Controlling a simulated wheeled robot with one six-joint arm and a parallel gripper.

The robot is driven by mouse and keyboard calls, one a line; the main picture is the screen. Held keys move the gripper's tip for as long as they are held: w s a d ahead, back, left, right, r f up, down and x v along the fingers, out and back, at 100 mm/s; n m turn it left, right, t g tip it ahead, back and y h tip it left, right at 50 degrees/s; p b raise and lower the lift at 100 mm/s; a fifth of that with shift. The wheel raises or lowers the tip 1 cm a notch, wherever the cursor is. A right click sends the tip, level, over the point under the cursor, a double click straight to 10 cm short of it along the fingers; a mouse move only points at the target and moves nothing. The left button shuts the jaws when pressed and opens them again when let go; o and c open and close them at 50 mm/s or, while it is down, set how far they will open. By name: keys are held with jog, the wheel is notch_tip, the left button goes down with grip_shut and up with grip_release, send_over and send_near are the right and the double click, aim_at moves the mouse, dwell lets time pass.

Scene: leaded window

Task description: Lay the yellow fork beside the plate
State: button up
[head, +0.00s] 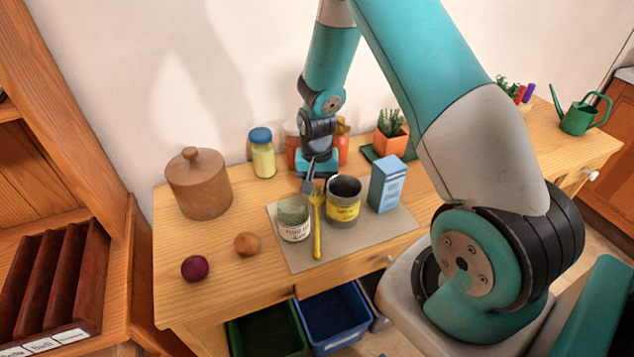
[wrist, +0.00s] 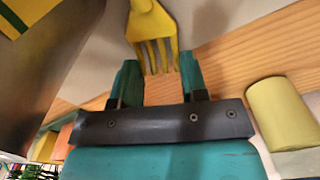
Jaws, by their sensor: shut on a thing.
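The yellow fork (head: 317,228) is between a glass jar with a white label (head: 294,220) and a grey can with a yellow label (head: 343,205), over a grey mat (head: 374,228). Its handle points to the front edge of the table. My gripper (head: 311,181) is at the tined end of the fork. In the wrist view the fork (wrist: 152,28) has its tines between the two fingers of my gripper (wrist: 158,68), which is shut on it. I cannot tell whether the handle touches the mat. No plate is recognisable in view.
A blue box (head: 387,184) stands right of the can. A brown lidded pot (head: 198,183), an orange-brown ball (head: 247,244) and a dark red ball (head: 194,268) are at the left. A blue-lidded jar (head: 262,153) stands behind. The table's right part is mostly clear.

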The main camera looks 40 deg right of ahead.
jog(key=shift+f, duration=0.1)
jog(key=o, duration=0.9)
